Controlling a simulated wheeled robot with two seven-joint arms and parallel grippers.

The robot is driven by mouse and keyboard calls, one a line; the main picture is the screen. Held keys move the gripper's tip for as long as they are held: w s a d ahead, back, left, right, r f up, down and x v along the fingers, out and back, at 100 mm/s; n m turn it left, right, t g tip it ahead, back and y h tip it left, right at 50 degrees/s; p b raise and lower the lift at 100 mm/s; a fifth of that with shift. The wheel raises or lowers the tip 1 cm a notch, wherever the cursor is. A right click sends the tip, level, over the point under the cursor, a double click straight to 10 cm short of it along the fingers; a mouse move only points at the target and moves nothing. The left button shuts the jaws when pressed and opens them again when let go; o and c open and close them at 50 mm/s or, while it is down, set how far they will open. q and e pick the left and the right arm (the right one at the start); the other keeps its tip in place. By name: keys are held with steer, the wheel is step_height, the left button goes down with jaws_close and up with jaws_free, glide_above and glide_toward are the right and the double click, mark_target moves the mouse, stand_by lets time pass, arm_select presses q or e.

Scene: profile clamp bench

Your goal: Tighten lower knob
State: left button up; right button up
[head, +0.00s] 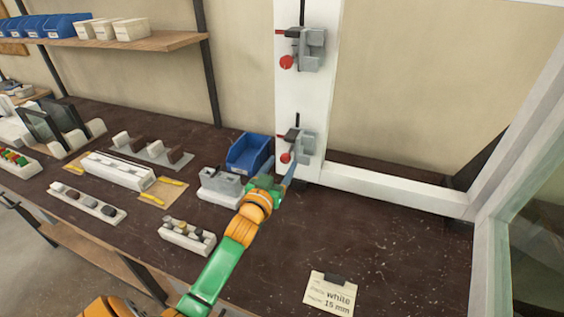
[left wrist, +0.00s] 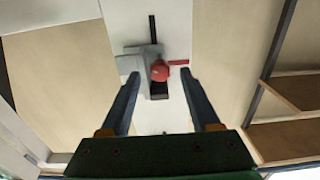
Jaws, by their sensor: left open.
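The lower clamp (head: 303,143) is a grey block on the white upright post, with a round red lower knob (head: 285,157) and a thin red pointer at its left. My left gripper (head: 288,173) is just below and in front of this knob, its dark blue fingers pointing towards the post. In the left wrist view my left gripper (left wrist: 162,88) is open and empty. A round red knob (left wrist: 160,71) on a grey clamp shows between and beyond its fingertips, with no contact visible. My right gripper is not in view.
The upper clamp (head: 311,48) with its own red knob (head: 286,62) is higher on the post (head: 295,92). A blue bin (head: 249,151) and grey block holder (head: 220,187) stand left of the gripper. A label card (head: 330,293) lies on the otherwise clear right front of the bench.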

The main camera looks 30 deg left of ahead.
arm_select(q)
steer(key=shift+w+a+f, duration=0.2)
steer(key=shift+w, duration=0.5)
steer(key=shift+s+r, duration=0.1)
steer(key=shift+s, duration=0.1)
steer(key=c, duration=0.3)
jaws_close()
